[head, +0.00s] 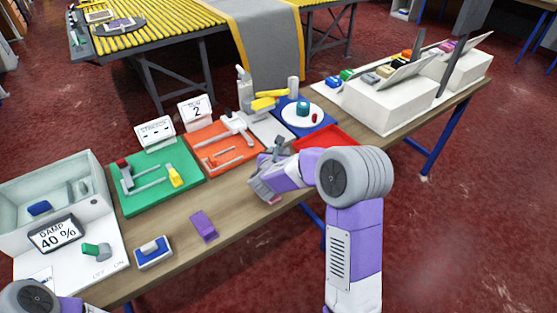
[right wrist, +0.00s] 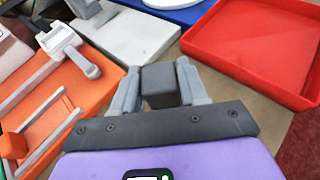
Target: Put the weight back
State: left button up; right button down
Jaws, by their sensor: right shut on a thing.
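My right gripper (head: 271,160) is over the table's front middle, in front of the pale board and between the orange mat and the red tray. In the right wrist view, the gripper (right wrist: 158,88) is shut on a dark grey block (right wrist: 160,86), which appears to be the weight. The block sits between the two light grey fingers, and its far face is hidden. The pale board (right wrist: 128,38) lies just beyond the fingertips, apart from the block in the picture. It also shows in the head view (head: 279,127). My left gripper is out of view.
The orange mat (head: 204,146) with grey fixtures is at left, the red tray (right wrist: 255,55) at right. A white plate (head: 301,115) stands on a blue mat behind. The green mat (head: 130,205), purple block (head: 203,225) and damp-meter box (head: 55,165) are further left. Bare wood lies in front.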

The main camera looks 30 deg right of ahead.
notch_tip(320, 180, down, 2)
jog(key=shift+w+f, duration=0.1)
jog(key=shift+f+b, duration=0.1)
jog(key=shift+b, duration=0.3)
jog(key=c, duration=0.6)
grip_release()
jog(key=p+v, duration=0.1)
jog(key=v, duration=1.1)
jog(key=shift+d+p, duration=0.1)
jog(key=shift+p, duration=0.25)
